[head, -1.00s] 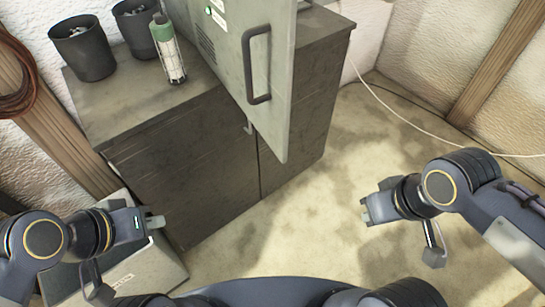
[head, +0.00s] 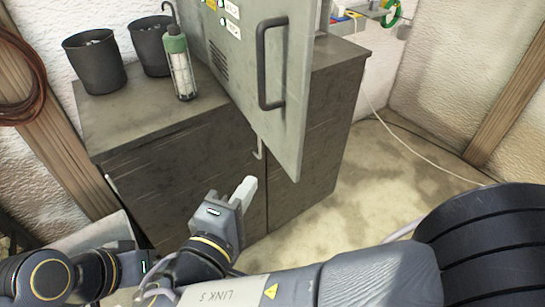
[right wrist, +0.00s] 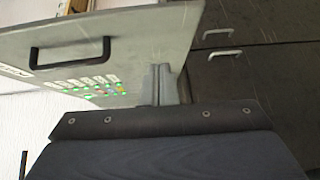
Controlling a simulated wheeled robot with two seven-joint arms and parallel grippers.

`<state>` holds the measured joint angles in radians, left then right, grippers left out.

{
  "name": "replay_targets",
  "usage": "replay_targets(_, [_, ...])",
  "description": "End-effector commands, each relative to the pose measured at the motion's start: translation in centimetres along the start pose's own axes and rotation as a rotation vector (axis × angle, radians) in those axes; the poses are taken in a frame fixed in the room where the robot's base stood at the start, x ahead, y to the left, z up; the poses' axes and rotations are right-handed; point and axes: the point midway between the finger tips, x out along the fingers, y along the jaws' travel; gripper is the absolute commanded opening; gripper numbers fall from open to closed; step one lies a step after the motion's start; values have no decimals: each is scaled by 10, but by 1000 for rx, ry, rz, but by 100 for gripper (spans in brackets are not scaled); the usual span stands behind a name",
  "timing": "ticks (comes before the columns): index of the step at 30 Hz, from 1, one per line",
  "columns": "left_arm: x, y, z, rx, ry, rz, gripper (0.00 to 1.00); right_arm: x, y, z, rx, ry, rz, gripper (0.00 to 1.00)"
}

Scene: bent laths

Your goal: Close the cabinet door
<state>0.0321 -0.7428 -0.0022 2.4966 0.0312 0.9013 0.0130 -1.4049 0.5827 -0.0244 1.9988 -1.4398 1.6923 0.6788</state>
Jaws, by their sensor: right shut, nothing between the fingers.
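The cabinet door (head: 290,110) is a grey-green metal panel with a dark bar handle (head: 264,62) and small labels. It stands above the dark base cupboard, its lower corner jutting past the cupboard's front. My right gripper (head: 248,187) is shut and empty, in front of the cupboard, below and left of the door's lower corner, apart from it in the head view. In the right wrist view, its fingers (right wrist: 162,85) overlap the door panel (right wrist: 140,55); I cannot tell whether they touch. My left gripper is at the lower left, its fingertips hidden behind my right arm.
The dark cupboard (head: 170,165) carries two dark bins (head: 95,62) and a green-topped lamp (head: 180,68) left of the door. A cable (head: 420,150) lies on the floor at right. The floor right of the cupboard is mostly clear.

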Motion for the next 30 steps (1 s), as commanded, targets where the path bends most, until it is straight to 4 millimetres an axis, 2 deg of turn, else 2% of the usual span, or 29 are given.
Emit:
replay_targets(2, [3, -1, 1, 0, 0, 0, 0, -14, 0, -13, 3, 42, 59, 0])
replay_targets(5, [2, -1, 1, 0, 0, 0, 0, -15, 3, -18, 7, 58, 83, 0])
replay_targets(11, [-5, 2, -3, 0, 0, 0, 0, 15, 7, -18, 4, 53, 79, 0])
replay_targets(21, [-18, 8, -9, 0, 0, 0, 0, 86, 12, -20, 4, 54, 77, 0])
replay_targets(24, [-22, 10, -11, 0, 0, 0, 0, 97, 13, -8, 4, 54, 77, 0])
replay_targets(30, [-24, 11, -12, 0, 0, 0, 0, 109, 12, 3, 5, 55, 77, 0])
